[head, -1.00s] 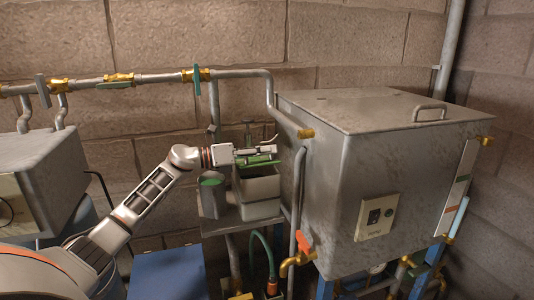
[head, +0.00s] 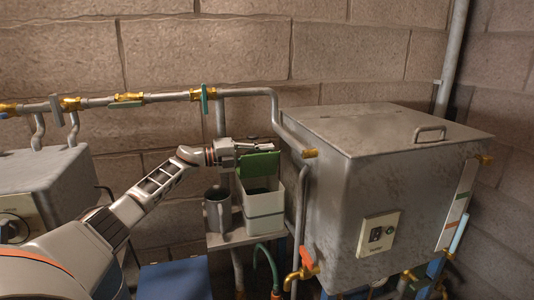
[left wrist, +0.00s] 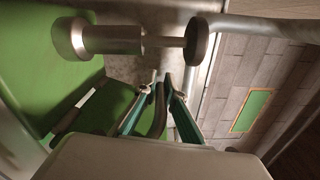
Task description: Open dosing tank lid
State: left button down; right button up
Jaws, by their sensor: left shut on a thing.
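The dosing tank (head: 265,217) is a small pale box with a dark inside, standing on a shelf in the head view. Its green lid (head: 258,166) is raised and stands steeply tilted above the box's back part, so the opening shows. My left gripper (head: 268,146) is at the lid's top edge, shut on the lid. In the left wrist view the closed fingers (left wrist: 163,85) are close to green surfaces of the lid (left wrist: 112,108); the exact contact is partly hidden. A metal cylinder with a round end (left wrist: 125,40) shows beside the fingers. My right gripper is out of view.
A grey metal cup (head: 217,212) stands left of the box on the shelf. A large metal tank (head: 350,190) with a lid handle is close on the right. A pipe with brass valves (head: 160,97) runs along the wall behind. A blue surface (head: 175,280) is at lower left.

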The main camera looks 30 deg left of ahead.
pick_arm(q)
jog(key=shift+w+a+n, duration=0.3)
jog(key=shift+n, duration=0.4)
jog(key=c, duration=2.2)
grip_release()
jog(key=shift+o, duration=0.2)
jog(key=shift+a, duration=0.15)
jog(key=v, duration=0.7)
jog(key=shift+s+a, duration=0.1)
jog(key=shift+s, duration=0.05)
